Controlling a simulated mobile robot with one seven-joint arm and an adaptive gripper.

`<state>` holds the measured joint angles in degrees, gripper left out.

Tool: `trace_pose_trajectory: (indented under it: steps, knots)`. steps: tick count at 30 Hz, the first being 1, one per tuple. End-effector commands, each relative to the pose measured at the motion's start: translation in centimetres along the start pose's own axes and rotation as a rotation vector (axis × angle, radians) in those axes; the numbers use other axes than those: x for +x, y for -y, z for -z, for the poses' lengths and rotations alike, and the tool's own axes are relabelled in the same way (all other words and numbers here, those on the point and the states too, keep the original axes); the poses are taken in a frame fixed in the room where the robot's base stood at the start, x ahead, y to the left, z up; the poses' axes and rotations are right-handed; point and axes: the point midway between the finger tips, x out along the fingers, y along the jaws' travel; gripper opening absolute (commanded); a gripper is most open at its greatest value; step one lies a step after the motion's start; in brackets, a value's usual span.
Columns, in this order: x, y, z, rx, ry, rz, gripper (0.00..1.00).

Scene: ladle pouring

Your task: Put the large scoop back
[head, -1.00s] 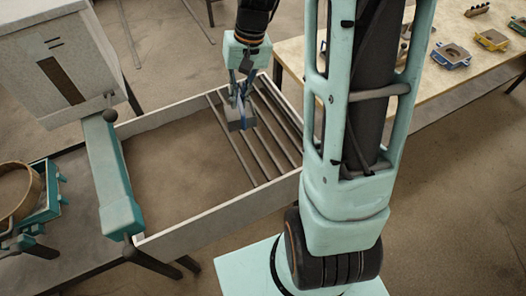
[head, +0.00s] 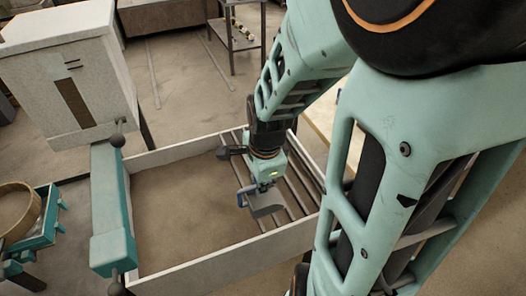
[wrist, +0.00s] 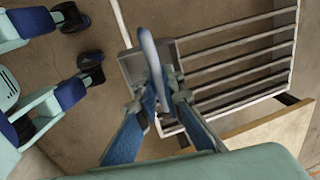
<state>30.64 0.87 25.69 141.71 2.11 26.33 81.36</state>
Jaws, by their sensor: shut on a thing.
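The large scoop is a grey metal pan (head: 268,208) with a blue-grey handle, seen in the head view over the left side of the bar rack. My gripper (head: 256,188) is directly above it, pointing down. In the wrist view, my gripper (wrist: 161,92) is shut on the handle (wrist: 150,58), with the pan (wrist: 132,66) beyond the fingers. The rack of parallel bars (head: 301,184) fills the right end of the framed bed; it also shows in the wrist view (wrist: 236,66). Whether the pan touches the bars cannot be told.
The framed bed (head: 205,266) has a pale raised rim and a brown floor. A teal-sided beam (head: 108,210) with knobs runs along its left edge. A white cabinet (head: 75,70) stands back left, and a round tub (head: 18,212) far left. A wooden tabletop (wrist: 265,135) lies near the rack.

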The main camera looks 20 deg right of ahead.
Motion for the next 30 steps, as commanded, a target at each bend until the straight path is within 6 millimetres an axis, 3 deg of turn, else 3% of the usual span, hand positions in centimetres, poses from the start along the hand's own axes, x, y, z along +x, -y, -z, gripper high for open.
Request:
trace_pose_trajectory:
  steps: [14,30]
  knots:
    - [0.3,0.1,0.4,0.023,-0.003,-0.001,0.00]
    - [5.1,4.4,7.4,0.024,-0.001,-0.002,0.00]
